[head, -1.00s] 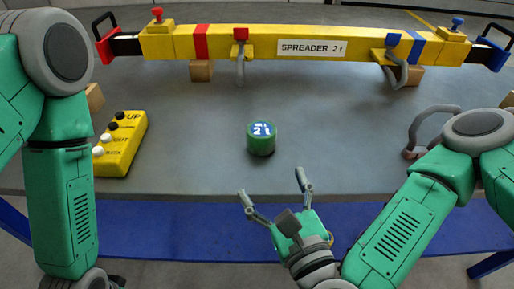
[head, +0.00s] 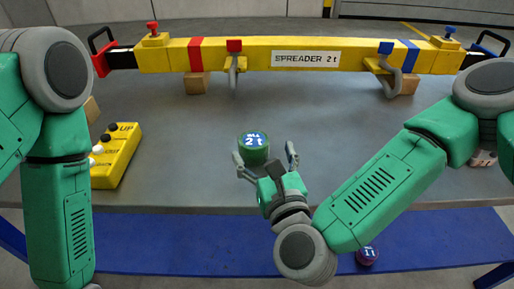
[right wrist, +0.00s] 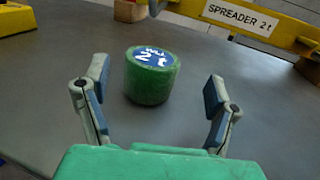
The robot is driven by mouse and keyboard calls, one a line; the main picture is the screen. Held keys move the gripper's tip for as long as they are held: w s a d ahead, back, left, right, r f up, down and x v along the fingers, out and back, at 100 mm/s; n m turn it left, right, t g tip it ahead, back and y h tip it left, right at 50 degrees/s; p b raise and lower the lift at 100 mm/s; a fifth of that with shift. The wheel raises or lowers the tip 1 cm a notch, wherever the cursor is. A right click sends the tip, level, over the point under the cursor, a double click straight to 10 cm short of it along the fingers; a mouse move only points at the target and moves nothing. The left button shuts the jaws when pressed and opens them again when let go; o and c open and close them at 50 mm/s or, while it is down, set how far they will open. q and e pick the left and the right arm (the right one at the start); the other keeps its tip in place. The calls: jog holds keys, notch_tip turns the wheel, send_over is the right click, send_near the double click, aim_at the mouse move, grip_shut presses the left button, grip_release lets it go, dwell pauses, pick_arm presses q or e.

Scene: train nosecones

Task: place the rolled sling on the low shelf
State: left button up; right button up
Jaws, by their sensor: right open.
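The green rolled sling (head: 253,147) with a blue "2 t" label stands upright on the grey table top. It also shows in the right wrist view (right wrist: 151,76), just beyond the fingertips. My right gripper (head: 265,162) is open, with its fingers pointing at the near side of the sling; the right wrist view (right wrist: 158,92) shows nothing gripped. The low shelf (head: 190,243) is the blue board below the table's front edge. My left arm is at the left of the head view, but its gripper is out of view.
A purple roll labelled "1 t" (head: 367,256) sits on the low shelf. A yellow spreader beam (head: 240,54) on wooden blocks (head: 196,83) spans the back of the table. A yellow button box (head: 117,155) stands at left. The table around the sling is clear.

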aim_at(255, 139)
jog(key=x, duration=0.4)
jog(key=shift+a, duration=0.45)
jog(key=shift+w+a, duration=0.35)
jog(key=shift+a, duration=0.05)
jog(key=shift+d, duration=0.2)
jog(key=shift+c, duration=0.4)
jog(key=shift+d, duration=0.2)
jog(key=c, duration=0.7)
jog(key=shift+d, duration=0.15)
jog(key=c, duration=0.7)
jog(key=shift+o, duration=0.2)
